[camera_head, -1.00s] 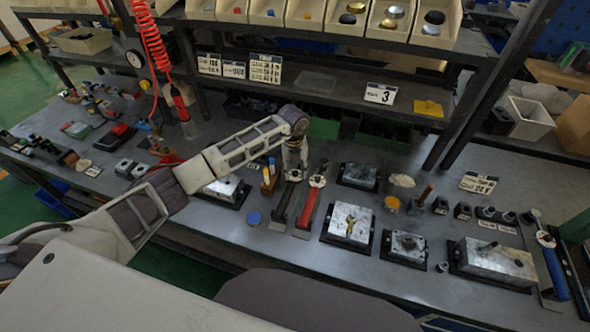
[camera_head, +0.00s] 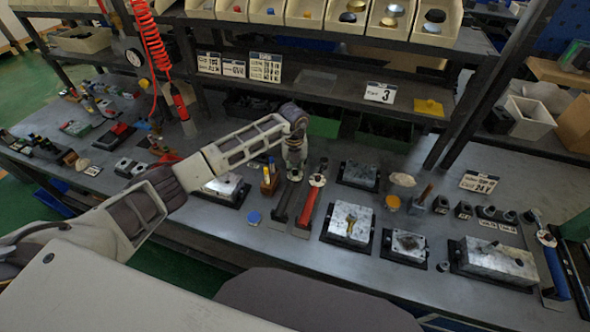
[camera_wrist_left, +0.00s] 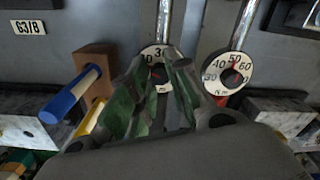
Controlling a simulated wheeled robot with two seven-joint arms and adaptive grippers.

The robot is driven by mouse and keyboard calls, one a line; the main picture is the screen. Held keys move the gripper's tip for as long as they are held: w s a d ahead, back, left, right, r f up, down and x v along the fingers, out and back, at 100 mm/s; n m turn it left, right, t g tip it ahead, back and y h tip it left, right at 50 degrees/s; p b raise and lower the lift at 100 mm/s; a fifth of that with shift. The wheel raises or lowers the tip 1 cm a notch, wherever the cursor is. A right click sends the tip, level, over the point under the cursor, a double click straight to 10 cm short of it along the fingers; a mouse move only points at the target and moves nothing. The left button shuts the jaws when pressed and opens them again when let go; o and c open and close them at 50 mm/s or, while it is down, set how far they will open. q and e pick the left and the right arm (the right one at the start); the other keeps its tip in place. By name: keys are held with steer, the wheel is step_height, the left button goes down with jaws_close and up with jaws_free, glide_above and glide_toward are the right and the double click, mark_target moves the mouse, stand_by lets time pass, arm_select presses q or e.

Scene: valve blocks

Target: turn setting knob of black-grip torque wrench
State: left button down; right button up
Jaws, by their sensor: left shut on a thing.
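The black-grip torque wrench (camera_head: 282,205) lies on the bench, its handle toward the front edge. In the left wrist view its round white dial (camera_wrist_left: 158,56) shows near 30, with a bright shaft beyond it. My left gripper (camera_head: 294,172) points down over the dial end. In the left wrist view the green-padded fingers of my left gripper (camera_wrist_left: 161,82) are closed in at the near side of this dial, shut on the knob, which they hide. A red-grip torque wrench (camera_head: 307,206) lies close on the right; its dial (camera_wrist_left: 228,72) reads around 50. My right gripper is not in view.
Left of the gripper stands a wooden block (camera_wrist_left: 97,68) with a blue-handled tool (camera_wrist_left: 70,93). Metal valve blocks (camera_head: 350,222) stand to the right. A shelf with label cards (camera_head: 265,68) and bins runs behind. A blue disc (camera_head: 253,218) lies near the front edge.

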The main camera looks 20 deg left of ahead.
arm_select(q)
steer(key=m+b, duration=0.2)
steer(key=m, duration=0.2)
steer(key=shift+f+b, duration=0.1)
steer(key=shift+b, duration=0.25)
steer(key=shift+m+b, duration=0.5)
steer(key=shift+m, duration=0.3)
steer(key=shift+m+b, duration=0.55)
steer(key=shift+m, duration=0.75)
steer(key=shift+b, duration=0.3)
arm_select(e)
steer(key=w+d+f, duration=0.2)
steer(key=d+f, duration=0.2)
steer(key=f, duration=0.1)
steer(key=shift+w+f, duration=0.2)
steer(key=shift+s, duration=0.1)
